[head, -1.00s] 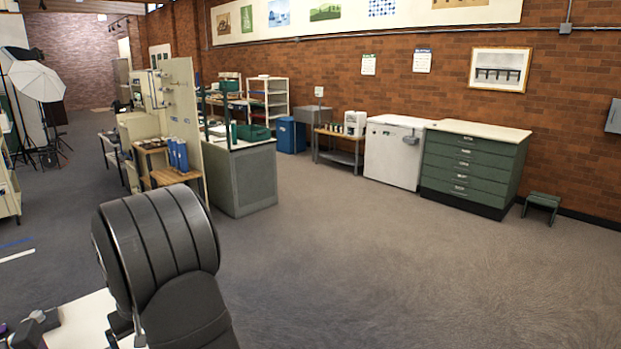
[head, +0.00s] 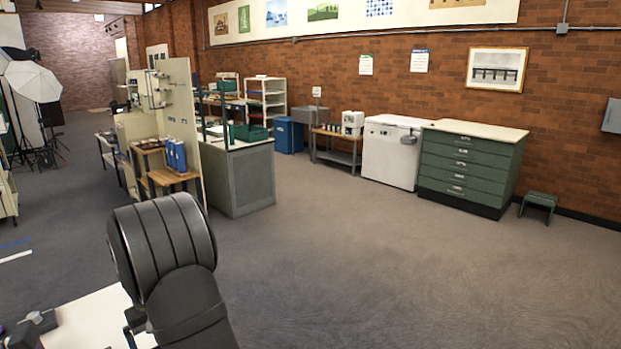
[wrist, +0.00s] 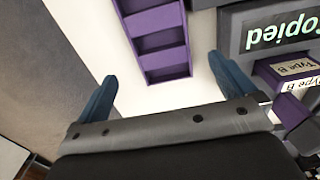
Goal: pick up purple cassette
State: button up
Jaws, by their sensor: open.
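In the wrist view my gripper (wrist: 160,68) is open, with its two blue fingers apart and nothing between them. A purple cassette (wrist: 288,108) with a "Type B" label lies at the right edge of the wrist view, outside the right finger. Another purple piece with a "Type B" label (wrist: 293,67) sits just above it in the picture; whether it is a separate cassette I cannot tell. The gripper's base hides part of this area. In the head view my fingers and the cassettes are not clearly seen.
A purple tray (wrist: 188,38) with empty-looking compartments lies on the white tabletop (wrist: 85,15), beyond the fingers. A dark grey box reading "Copied" (wrist: 233,30) stands to the right. The table's corner (head: 95,312) shows at lower left in the head view.

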jog(key=shift+f, duration=0.35)
jog(key=c, duration=1.2)
jog(key=s+a+r+n, duration=0.3)
jog(key=a+r+n, duration=0.1)
jog(key=a+n, duration=0.25)
jog(key=s+a+r+n+t+h, duration=0.1)
jog(key=s+a+r+n, duration=0.3)
jog(key=a+n, duration=0.25)
jog(key=s+a+r+n, duration=0.3)
jog(key=a+r+n, duration=0.2)
jog(key=a, duration=0.3)
jog(key=f, duration=0.8)
jog(key=w+d+f, duration=0.1)
jog(key=f, duration=0.3)
jog(key=shift+d, duration=0.1)
jog(key=shift+w+d+f, duration=0.1)
jog(key=shift+d+f, duration=0.1)
jog(key=shift+f, duration=0.7)
jog(key=shift+w+d+f, duration=0.1)
jog(key=shift+d+f, duration=0.1)
jog(key=shift+f, duration=0.65)
jog(key=shift+w+d+f, duration=0.1)
jog(key=shift+d+f, duration=0.1)
jog(key=shift+f, duration=0.7)
